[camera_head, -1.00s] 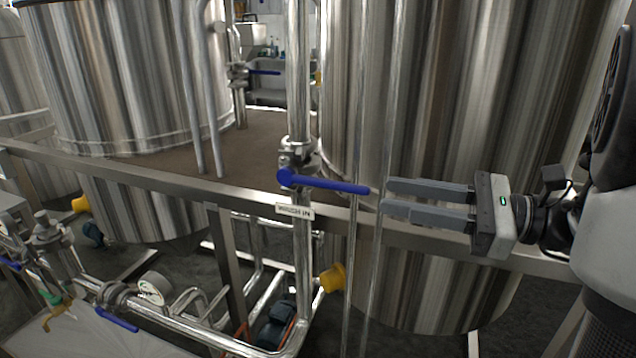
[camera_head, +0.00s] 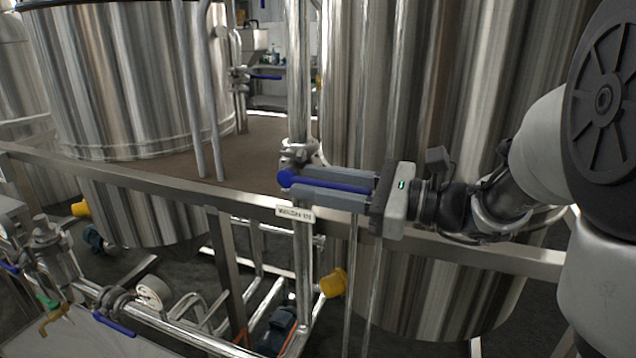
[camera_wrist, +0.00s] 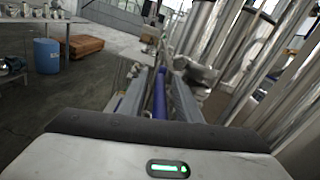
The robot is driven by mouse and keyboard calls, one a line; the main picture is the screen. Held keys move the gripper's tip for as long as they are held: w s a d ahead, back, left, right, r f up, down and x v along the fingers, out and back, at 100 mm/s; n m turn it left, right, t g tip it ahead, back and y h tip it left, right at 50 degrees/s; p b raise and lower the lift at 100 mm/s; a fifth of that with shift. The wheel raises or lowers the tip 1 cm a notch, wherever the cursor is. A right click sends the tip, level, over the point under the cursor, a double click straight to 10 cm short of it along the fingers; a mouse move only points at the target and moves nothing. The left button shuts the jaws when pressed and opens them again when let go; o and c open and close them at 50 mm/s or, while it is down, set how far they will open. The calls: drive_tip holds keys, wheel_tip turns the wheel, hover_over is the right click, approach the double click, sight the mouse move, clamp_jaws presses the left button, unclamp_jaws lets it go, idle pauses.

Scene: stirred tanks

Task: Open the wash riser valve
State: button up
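The riser valve sits on the vertical steel pipe (camera_head: 298,80) and has a blue lever handle (camera_head: 330,184). The handle points right, across the pipe, and tilts slightly down. My gripper (camera_head: 300,182) comes from the right, with one finger above the handle and one below. In the wrist view, the blue handle (camera_wrist: 159,94) runs lengthwise between my two fingers (camera_wrist: 158,80), with gaps beside it, so the gripper looks open around it. A small label (camera_head: 295,213) hangs just below the valve; its text is blurred.
Large steel tanks (camera_head: 430,80) stand close behind. Thin vertical pipes run down below my gripper. A yellow cap (camera_head: 333,282) is below.

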clamp_jaws()
drive_tip(key=shift+r+p, duration=0.2)
drive_tip(key=shift+p, duration=0.2)
